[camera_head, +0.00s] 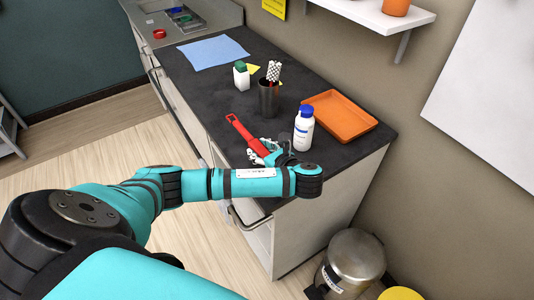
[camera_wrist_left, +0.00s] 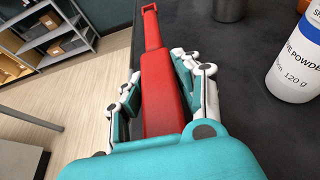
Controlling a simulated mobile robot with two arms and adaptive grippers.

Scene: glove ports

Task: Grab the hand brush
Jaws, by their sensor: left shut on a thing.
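The hand brush is red with a long handle (camera_head: 240,130) and lies along the dark countertop near its front edge in the head view. My left gripper (camera_head: 262,150) is at the brush's near end, low over the counter. In the left wrist view the red brush (camera_wrist_left: 162,90) runs between the two fingers of my left gripper (camera_wrist_left: 160,95), which is shut on it. The handle's far end, with a slot in it, points away from the gripper. Bristles are not visible, and the near end is hidden by the gripper. My right gripper is not in view.
A white bottle with a blue cap (camera_head: 303,130) stands close right of the gripper. An orange tray (camera_head: 362,125), a dark cup (camera_head: 268,103) with a patterned item, a green-capped bottle (camera_head: 241,78) and a blue cloth (camera_head: 213,52) are on the counter. A shelf (camera_head: 375,14) hangs above.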

